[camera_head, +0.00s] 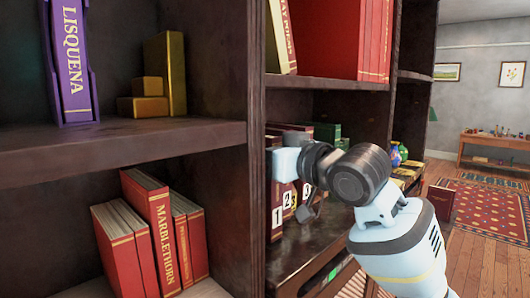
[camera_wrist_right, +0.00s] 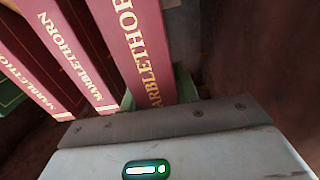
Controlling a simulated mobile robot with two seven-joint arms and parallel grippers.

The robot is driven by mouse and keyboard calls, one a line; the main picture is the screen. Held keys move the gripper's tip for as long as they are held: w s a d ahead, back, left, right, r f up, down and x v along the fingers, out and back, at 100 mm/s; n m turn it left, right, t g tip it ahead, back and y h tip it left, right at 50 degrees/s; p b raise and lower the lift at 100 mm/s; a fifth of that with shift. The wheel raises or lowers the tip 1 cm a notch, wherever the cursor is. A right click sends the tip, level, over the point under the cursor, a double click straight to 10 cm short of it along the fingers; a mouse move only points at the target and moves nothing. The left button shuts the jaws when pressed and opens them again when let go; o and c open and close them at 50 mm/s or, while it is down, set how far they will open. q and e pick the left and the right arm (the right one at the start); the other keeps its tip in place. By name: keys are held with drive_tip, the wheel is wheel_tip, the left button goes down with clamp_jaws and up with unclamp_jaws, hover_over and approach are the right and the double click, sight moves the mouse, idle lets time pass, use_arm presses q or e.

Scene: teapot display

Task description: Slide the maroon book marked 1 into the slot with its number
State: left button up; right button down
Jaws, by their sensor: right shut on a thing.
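The maroon book marked 1 (camera_head: 277,197) stands upright on the middle shelf, at the left end of a group of maroon books with white number labels. Labels 2 (camera_head: 288,200) and 3 (camera_head: 307,190) show to its right. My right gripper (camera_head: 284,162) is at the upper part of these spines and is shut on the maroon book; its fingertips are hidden. The right wrist view shows the nearest maroon MARBLETHORN spine (camera_wrist_right: 136,50) running down behind the gripper housing. My left gripper is not in view.
A dark upright panel (camera_head: 257,150) stands just left of the numbered books. Two more maroon spines (camera_wrist_right: 67,58) stand left in the wrist view. Green books (camera_head: 327,132) are behind.

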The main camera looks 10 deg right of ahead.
drive_tip(key=shift+r+x, duration=0.2)
drive_tip(key=shift+x, duration=1.55)
drive_tip(key=c, duration=1)
unclamp_jaws()
drive_tip(key=shift+a, duration=0.1)
drive_tip(key=shift+o, duration=0.2)
drive_tip(key=shift+f, duration=0.3)
drive_tip(key=v, duration=0.8)
drive_tip(key=shift+w+r, duration=0.1)
drive_tip(key=shift+r, duration=0.05)
